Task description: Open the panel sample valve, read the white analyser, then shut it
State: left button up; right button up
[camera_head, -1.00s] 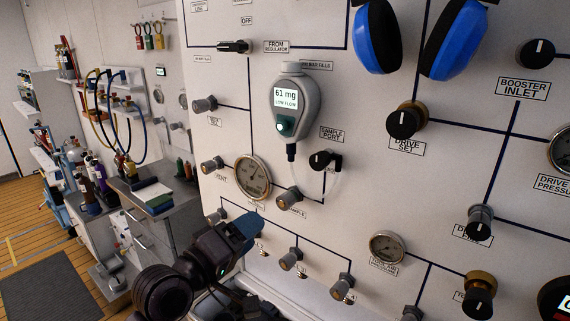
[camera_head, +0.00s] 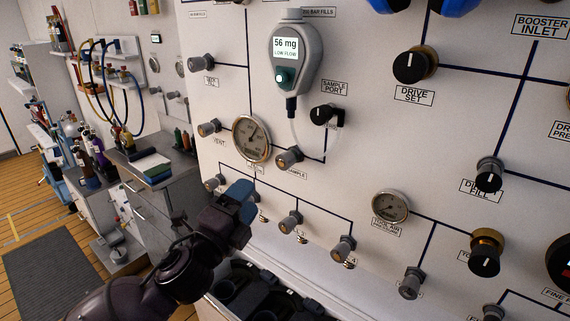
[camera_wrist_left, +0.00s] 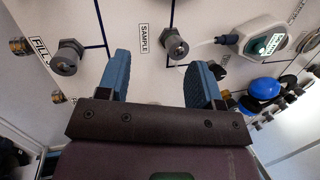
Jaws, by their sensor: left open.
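The white analyser (camera_head: 296,58) hangs on the panel and reads "56 mg" and "LOW FLOW"; it also shows at the upper right of the left wrist view (camera_wrist_left: 262,42). A clear tube runs down from it. The sample valve (camera_head: 288,157), a grey knob labelled SAMPLE, sits below it, right of a round gauge (camera_head: 252,138). In the left wrist view the sample valve (camera_wrist_left: 176,46) lies ahead, between the finger directions and nearer the right finger. My left gripper (camera_head: 240,203) is open and empty, below and left of the valve, apart from it. My right gripper is not in view.
Several fill valves, one here (camera_head: 290,222), line the panel below. A drive set knob (camera_head: 414,65) is to the right. A grey bench (camera_head: 160,190) stands at left. Dark cylinders (camera_head: 262,292) stand below the panel.

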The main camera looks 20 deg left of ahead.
aim_at(282, 165)
pick_arm(q)
jog(key=w+d+r+m+h, duration=0.1)
jog(key=w+m, duration=0.1)
jog(key=m, duration=0.4)
jog(key=w+d+r+m+h+p, duration=0.1)
jog(key=w+d+r+m, duration=0.1)
jog(key=m, duration=0.4)
jog(key=w+d+r+m+h+p, duration=0.1)
jog(key=w+d+m, duration=0.1)
jog(key=m, duration=0.4)
jog(key=shift+w+r+t, duration=0.3)
jog(key=shift+w+r, duration=0.1)
jog(key=shift+w, duration=0.2)
jog(key=shift+w+d+r, duration=0.15)
jog(key=shift+w, duration=0.2)
jog(key=c, duration=0.9)
jog(key=shift+p, duration=0.3)
